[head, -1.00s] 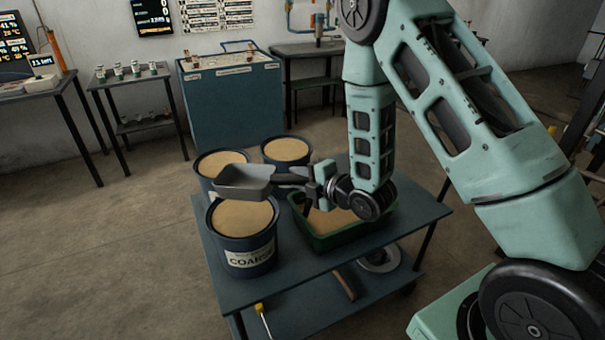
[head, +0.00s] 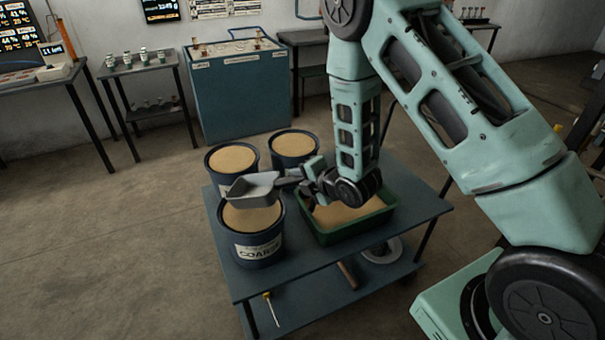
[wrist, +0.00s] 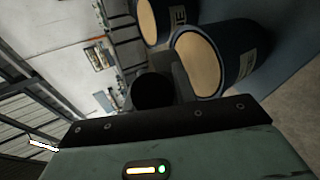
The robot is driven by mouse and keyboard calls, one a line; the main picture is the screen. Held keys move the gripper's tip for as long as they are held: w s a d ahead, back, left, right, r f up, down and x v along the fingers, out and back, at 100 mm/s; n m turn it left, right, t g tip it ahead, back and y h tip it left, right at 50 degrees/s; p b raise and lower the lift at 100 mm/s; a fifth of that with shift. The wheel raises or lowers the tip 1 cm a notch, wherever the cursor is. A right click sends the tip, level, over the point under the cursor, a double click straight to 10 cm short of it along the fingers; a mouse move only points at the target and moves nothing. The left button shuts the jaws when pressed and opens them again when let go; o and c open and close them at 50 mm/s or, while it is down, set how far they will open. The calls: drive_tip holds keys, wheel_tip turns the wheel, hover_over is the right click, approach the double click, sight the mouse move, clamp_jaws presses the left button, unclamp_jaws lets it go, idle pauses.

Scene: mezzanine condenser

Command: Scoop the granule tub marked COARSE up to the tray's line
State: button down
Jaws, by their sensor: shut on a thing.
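The tub marked COARSE (head: 258,250) is dark blue, full of tan granules, and stands at the table's left front corner. My gripper (head: 303,176) is shut on the handle of a grey scoop (head: 253,187). The scoop is held roughly level above the rear part of the COARSE tub; I cannot tell whether granules lie in it. The green tray (head: 352,232) stands right of the tub and holds tan granules; my arm hides part of it, and its line cannot be made out. In the wrist view, the gripper's fingers and scoop are dark and hard to make out.
Two more dark blue tubs of granules stand behind, one at left (head: 226,182) and one at right (head: 296,160); they also show in the wrist view. The blue table (head: 420,207) has bare room at its right. A lower shelf holds a screwdriver (head: 272,308) and a ring-shaped thing (head: 382,252).

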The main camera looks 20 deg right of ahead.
drive_tip(key=shift+f+b, duration=2.45)
drive_tip(key=shift+f, duration=0.4)
drive_tip(key=shift+r, duration=0.1)
